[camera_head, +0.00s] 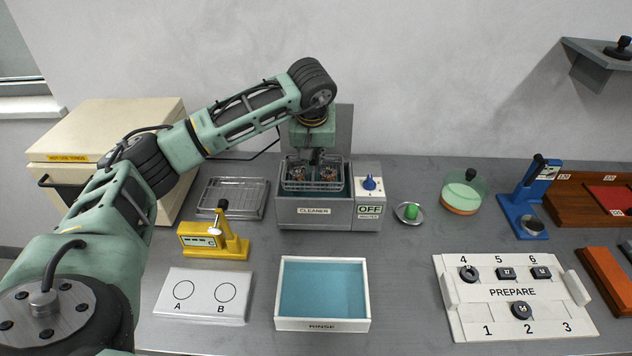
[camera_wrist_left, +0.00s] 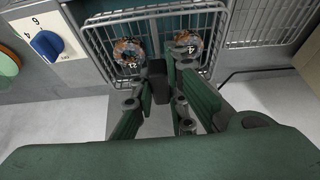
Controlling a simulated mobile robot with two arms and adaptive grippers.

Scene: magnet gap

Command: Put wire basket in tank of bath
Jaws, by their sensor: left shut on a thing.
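The wire basket (camera_head: 300,184) is at the opening of the tank of the grey cleaner bath (camera_head: 300,209). I cannot tell how deep it sits or whether it touches the tank. Two round brownish parts with number tags lie in the basket. The basket's wire wall (camera_wrist_left: 105,55) also shows in the left wrist view. My left gripper (camera_head: 316,157) points down at the basket from above. In the left wrist view its fingers (camera_wrist_left: 162,88) are closed on a dark grip piece at the basket's edge. My right gripper is not in view.
The bath's panel has a blue knob (camera_head: 369,184) and reads OFF. A wire tray (camera_head: 233,197) and yellow device (camera_head: 213,246) stand left of it. A rinse tray (camera_head: 322,325) lies in front. A green-topped piece on a dish (camera_head: 410,212) stands to the right.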

